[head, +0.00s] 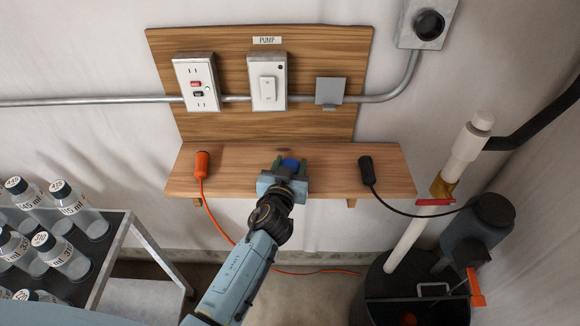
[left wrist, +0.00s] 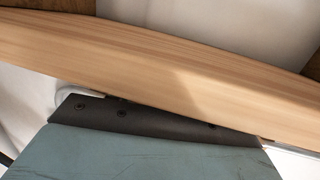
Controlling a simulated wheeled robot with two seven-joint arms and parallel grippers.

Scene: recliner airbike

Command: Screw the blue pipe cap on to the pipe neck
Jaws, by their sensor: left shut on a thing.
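The blue pipe cap (head: 291,163) is between the fingers of my left gripper (head: 290,166) in the head view, over the wooden shelf. The gripper is shut on it, and its body hides part of the cap. Whether the cap touches the shelf cannot be told. A white upright pipe (head: 467,145) stands at the right, well apart from my left gripper. Its light top end (head: 482,122) looks like the pipe neck. The left wrist view shows the teal gripper body and the shelf edge, not the cap. My right gripper is not in view.
The wooden shelf (head: 230,178) holds an orange plug (head: 202,164) at left and a black plug (head: 367,170) at right, both with cords. A pump (head: 478,232) stands beside the pipe over a black bucket (head: 375,285). A bottle cart (head: 130,235) is at left.

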